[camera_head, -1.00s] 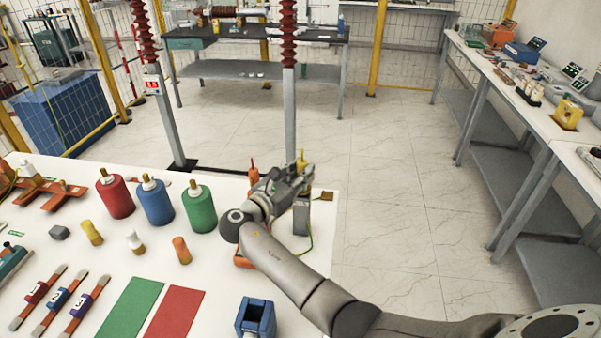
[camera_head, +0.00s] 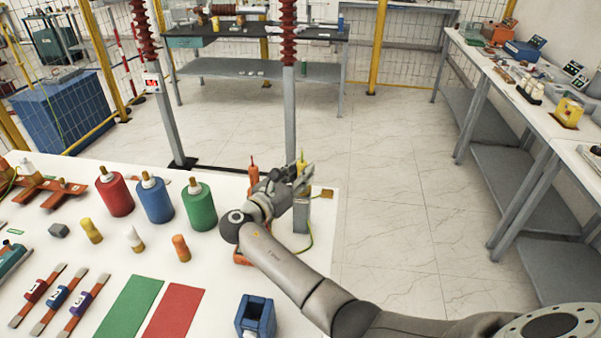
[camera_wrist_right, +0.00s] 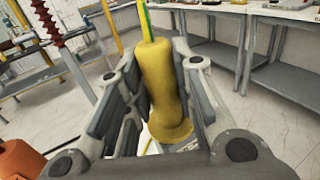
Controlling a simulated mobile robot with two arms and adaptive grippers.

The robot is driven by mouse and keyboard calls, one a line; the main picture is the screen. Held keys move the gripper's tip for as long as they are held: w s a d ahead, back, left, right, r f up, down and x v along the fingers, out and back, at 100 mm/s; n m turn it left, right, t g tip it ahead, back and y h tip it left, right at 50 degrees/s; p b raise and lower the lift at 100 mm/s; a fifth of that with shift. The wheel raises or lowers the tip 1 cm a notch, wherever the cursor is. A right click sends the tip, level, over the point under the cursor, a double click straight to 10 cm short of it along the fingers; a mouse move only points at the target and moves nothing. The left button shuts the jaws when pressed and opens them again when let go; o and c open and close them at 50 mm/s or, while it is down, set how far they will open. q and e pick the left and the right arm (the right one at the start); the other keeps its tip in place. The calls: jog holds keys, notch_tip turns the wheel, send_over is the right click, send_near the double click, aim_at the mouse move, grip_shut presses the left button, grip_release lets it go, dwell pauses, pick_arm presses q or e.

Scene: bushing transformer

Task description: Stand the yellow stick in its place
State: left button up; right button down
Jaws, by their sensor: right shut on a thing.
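The yellow stick (camera_wrist_right: 162,85) stands about upright between the fingers of my right gripper (camera_wrist_right: 155,100) in the right wrist view. The gripper is shut on it. A thin green-and-yellow piece rises from its top, and its flared foot is at the bottom. In the head view my right gripper (camera_head: 288,186) is over the table's far right corner, and only part of the yellow stick (camera_head: 301,161) shows behind the fingers. A grey block (camera_head: 301,216) is just below the gripper. Whether the stick's foot touches it is hidden. My left gripper is not in view.
An orange stick (camera_head: 254,171) stands just left of the gripper. Red (camera_head: 115,195), blue (camera_head: 156,203) and green (camera_head: 199,210) cylinders stand farther left on the white table (camera_head: 215,262). A grey post (camera_head: 290,120) rises behind. Open floor lies to the right.

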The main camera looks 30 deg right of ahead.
jog(key=c, duration=1.1)
grip_release()
jog(key=shift+c, duration=0.2)
jog(key=shift+f, duration=0.1)
